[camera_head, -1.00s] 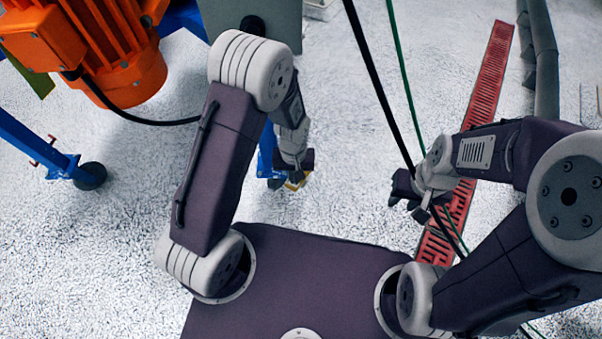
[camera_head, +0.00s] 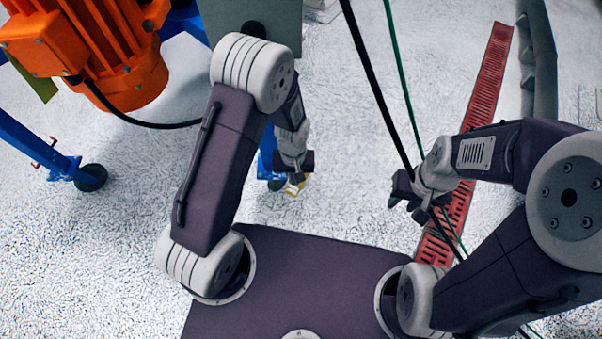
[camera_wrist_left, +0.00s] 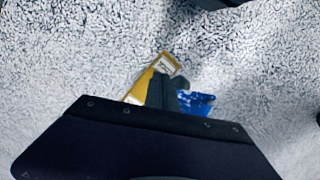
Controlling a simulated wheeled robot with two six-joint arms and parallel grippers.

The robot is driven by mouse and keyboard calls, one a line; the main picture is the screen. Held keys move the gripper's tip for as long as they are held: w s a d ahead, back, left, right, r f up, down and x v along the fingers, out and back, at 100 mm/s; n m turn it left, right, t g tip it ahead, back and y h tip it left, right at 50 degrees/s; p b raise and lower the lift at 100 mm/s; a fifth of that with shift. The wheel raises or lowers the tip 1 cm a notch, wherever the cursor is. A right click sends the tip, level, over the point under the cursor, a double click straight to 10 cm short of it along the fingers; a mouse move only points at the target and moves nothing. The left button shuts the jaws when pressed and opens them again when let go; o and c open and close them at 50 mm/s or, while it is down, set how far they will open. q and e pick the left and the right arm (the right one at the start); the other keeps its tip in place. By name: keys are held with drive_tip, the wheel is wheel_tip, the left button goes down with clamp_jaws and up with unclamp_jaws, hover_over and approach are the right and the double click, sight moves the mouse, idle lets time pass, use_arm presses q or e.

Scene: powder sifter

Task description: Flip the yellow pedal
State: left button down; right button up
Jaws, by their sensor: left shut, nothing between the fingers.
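The yellow pedal (camera_head: 297,187) shows small and low beside the blue leg, just below my left gripper (camera_head: 294,178) in the head view. In the left wrist view the yellow pedal (camera_wrist_left: 150,79) extends diagonally past the left side of my left gripper's fingers (camera_wrist_left: 166,88). Those fingers are shut with nothing between them and partly hide the pedal. They look close to it or against it; I cannot tell whether they touch. My right gripper (camera_head: 405,197) hangs at the right, away from the pedal, with nothing seen in it.
A blue leg with a caster (camera_head: 90,177) stands at the left, under an orange motor (camera_head: 95,45). A blue part (camera_wrist_left: 195,103) lies right of the fingers. Black and green cables (camera_head: 372,75) hang near my right gripper. A red floor grate (camera_head: 480,95) runs behind it.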

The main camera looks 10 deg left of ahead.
use_arm(q)
wheel_tip(320, 180, up, 6)
drive_tip(key=p, duration=0.5)
drive_tip(key=shift+f, duration=0.1)
drive_tip(key=s+a+r+m+p, duration=0.1)
drive_tip(key=s+a+r+p, duration=0.2)
drive_tip(key=r, duration=0.6)
drive_tip(key=s+a+r+t+p, duration=0.1)
drive_tip(key=s+a+r+p, duration=0.15)
drive_tip(key=r+p, duration=0.4)
drive_tip(key=s+a+r+m+p, duration=0.1)
drive_tip(key=s+a+r+p, duration=0.15)
drive_tip(key=r, duration=0.75)
wheel_tip(320, 180, up, 36)
drive_tip(key=p, duration=3.5)
drive_tip(key=shift+s+d, duration=0.15)
drive_tip(key=shift+d, duration=0.25)
drive_tip(key=shift+f, duration=0.15)
